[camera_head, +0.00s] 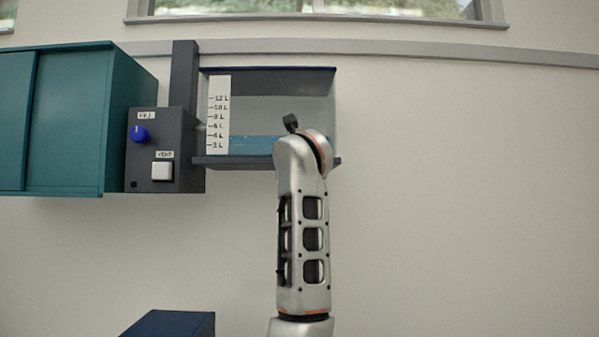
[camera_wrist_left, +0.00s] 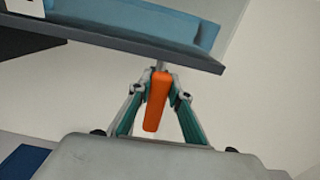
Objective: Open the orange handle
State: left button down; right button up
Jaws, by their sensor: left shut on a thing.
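The orange handle (camera_wrist_left: 156,101) hangs below the underside of the tank's shelf in the left wrist view, slightly tilted. My left gripper (camera_wrist_left: 160,88) has its two fingers closed in on either side of the handle's upper part, and it is shut on it. In the head view my arm reaches up in front of the clear tank (camera_head: 270,100) and hides the handle and the gripper. Blue liquid (camera_head: 250,145) stands low in the tank, near the bottom marks of the white scale (camera_head: 218,115). My right gripper is not seen.
Left of the tank is a dark control box (camera_head: 155,150) with a blue knob (camera_head: 139,133) and a white square button (camera_head: 162,171). A teal cabinet (camera_head: 75,120) stands farther left. A dark blue box top (camera_head: 170,324) shows at the bottom. The wall right of the tank is bare.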

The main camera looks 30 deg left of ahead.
pick_arm(q)
jog(key=shift+f, duration=0.1)
jog(key=c, duration=1.8)
grip_release()
jog(key=shift+c, duration=0.2)
jog(key=v, duration=0.7)
jog(key=shift+s, duration=0.25)
jog(key=shift+d, duration=0.15)
